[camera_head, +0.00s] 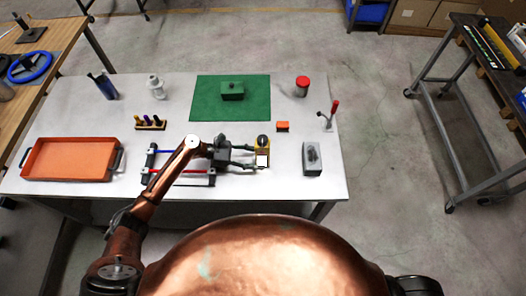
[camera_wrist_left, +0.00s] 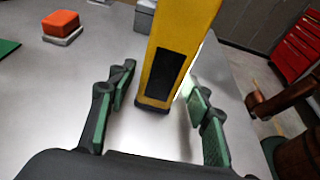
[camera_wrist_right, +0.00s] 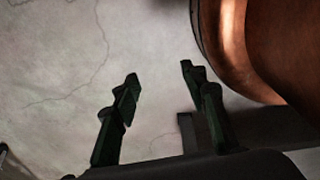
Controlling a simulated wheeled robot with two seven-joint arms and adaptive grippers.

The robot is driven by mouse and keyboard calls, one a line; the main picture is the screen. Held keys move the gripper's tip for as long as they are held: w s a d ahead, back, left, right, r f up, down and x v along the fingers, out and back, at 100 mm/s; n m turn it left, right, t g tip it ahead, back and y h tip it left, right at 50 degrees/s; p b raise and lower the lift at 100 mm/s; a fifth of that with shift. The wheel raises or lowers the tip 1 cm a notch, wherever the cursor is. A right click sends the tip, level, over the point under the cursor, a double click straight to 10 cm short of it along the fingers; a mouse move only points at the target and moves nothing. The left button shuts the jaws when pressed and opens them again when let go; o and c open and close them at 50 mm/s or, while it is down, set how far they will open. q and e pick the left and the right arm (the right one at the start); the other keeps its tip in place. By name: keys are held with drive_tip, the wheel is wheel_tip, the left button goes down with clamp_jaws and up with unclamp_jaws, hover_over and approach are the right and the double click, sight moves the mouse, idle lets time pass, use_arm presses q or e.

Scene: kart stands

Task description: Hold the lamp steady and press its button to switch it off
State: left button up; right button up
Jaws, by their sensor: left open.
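The yellow lamp (camera_head: 265,149) stands on the white table, right of centre, with a dark top part and a bright white patch facing the near side. In the left wrist view the lamp (camera_wrist_left: 188,30) is a yellow body with a black panel, with a bright glow along its right side. My left gripper (camera_head: 250,156) is open, its green-padded fingers (camera_wrist_left: 160,85) on either side of the lamp, with gaps visible. I cannot make out the button. My right gripper (camera_wrist_right: 155,85) is open and empty, above the floor beside my copper body.
An orange block (camera_head: 283,126) and a grey box (camera_head: 312,159) are near the lamp. A frame with red and blue bars (camera_head: 180,178) lies beneath my left arm. A red-handled clamp (camera_head: 330,116) stands at the right edge. A green mat (camera_head: 205,100) lies behind.

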use_arm(q)
drive_tip(key=shift+d+f, duration=0.1)
drive_tip(key=shift+d, duration=0.35)
drive_tip(key=shift+f, duration=0.1)
use_arm(e)
drive_tip(key=shift+s+a, duration=0.3)
drive_tip(key=shift+a, duration=0.2)
use_arm(q)
drive_tip(key=c, duration=1)
use_arm(e)
drive_tip(key=shift+s+d, duration=0.1)
drive_tip(key=shift+d, duration=0.25)
drive_tip(key=shift+r, duration=0.1)
clamp_jaws()
drive_tip(key=shift+a, duration=0.3)
drive_tip(key=shift+d, duration=0.4)
